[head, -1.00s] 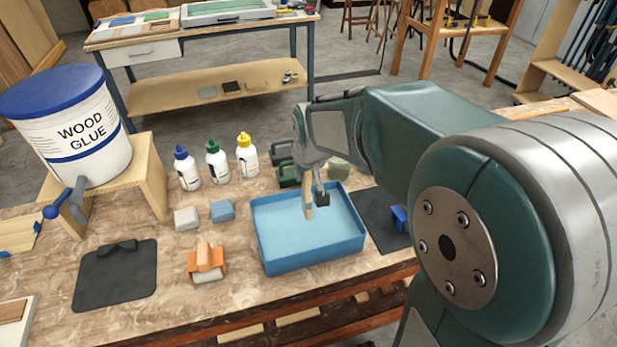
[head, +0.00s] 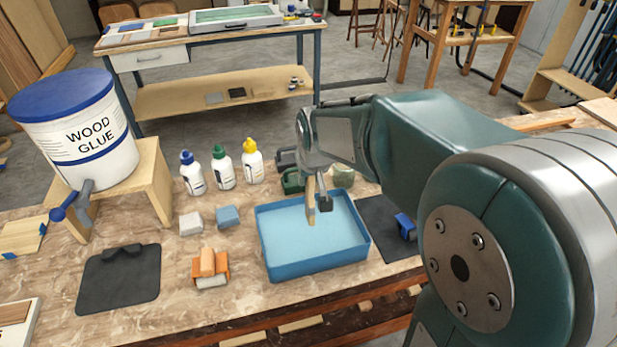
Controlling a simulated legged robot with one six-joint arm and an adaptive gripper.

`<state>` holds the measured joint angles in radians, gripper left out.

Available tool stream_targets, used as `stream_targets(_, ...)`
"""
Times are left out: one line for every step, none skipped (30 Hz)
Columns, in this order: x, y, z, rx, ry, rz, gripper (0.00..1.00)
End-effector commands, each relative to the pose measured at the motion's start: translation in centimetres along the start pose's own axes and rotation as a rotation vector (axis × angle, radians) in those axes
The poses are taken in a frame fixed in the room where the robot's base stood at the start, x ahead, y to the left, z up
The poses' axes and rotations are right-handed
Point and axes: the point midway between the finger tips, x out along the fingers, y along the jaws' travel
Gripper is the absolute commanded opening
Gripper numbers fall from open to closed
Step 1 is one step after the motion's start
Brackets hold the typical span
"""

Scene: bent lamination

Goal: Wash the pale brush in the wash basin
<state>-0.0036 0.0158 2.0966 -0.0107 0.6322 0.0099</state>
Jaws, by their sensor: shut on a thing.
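The blue wash basin (head: 318,266) stands on the workbench and holds light blue water. My gripper (head: 318,203) is over the basin, pointing down, and is shut on the pale brush (head: 310,212). The brush is a narrow tan piece that hangs down at the gripper's left side. Its lower end shows against the water, toward the basin's back half. I cannot tell whether its tip touches the water. My arm comes in from the right and hides part of the area behind the basin.
A wood glue bucket (head: 80,135) stands on a wooden stand at left. Three bottles (head: 222,168) stand behind the basin's left side. An orange block (head: 210,265), dark mats (head: 118,278) and a blue item (head: 405,226) lie around it. Green items (head: 292,181) sit close behind the basin.

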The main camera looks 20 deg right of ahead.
Motion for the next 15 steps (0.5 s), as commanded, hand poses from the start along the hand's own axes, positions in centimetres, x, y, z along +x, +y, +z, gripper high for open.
stream_targets(0.0, 0.0, 0.0, 0.0, 0.0, 0.0, 0.0)
stream_targets(0.0, 0.0, 0.0, 0.0, 0.0, 0.0, 0.0)
stream_targets(0.0, 0.0, 0.0, 0.0, 0.0, 0.0, 0.0)
stream_targets(0.0, 0.0, 0.0, 0.0, 0.0, 0.0, 0.0)
stream_targets(0.0, 0.0, 0.0, 0.0, 0.0, 0.0, 0.0)
stream_targets(0.0, 0.0, 0.0, 0.0, 0.0, 0.0, 0.0)
stream_targets(-0.1, 0.0, 0.0, 0.0, 0.001, 0.0, 0.0)
stream_targets(-0.2, 0.0, -0.1, 0.0, 0.001, 0.0, 0.0)
stream_targets(-0.4, 0.0, -0.2, 0.0, 0.002, 0.0, 0.0)
stream_targets(-0.7, 0.0, -0.3, 0.0, 0.003, 0.0, 0.0)
stream_targets(-0.9, 0.0, -0.5, 0.0, 0.004, 0.0, 0.0)
stream_targets(-1.2, 0.0, -0.6, 0.0, 0.003, 0.0, 0.0)
stream_targets(-1.5, 0.0, -0.7, 0.0, 0.002, 0.0, 0.0)
stream_targets(-1.7, 0.0, -0.8, 0.0, 0.002, 0.0, 0.0)
stream_targets(-2.0, 0.0, -0.9, 0.0, 0.003, 0.0, 0.0)
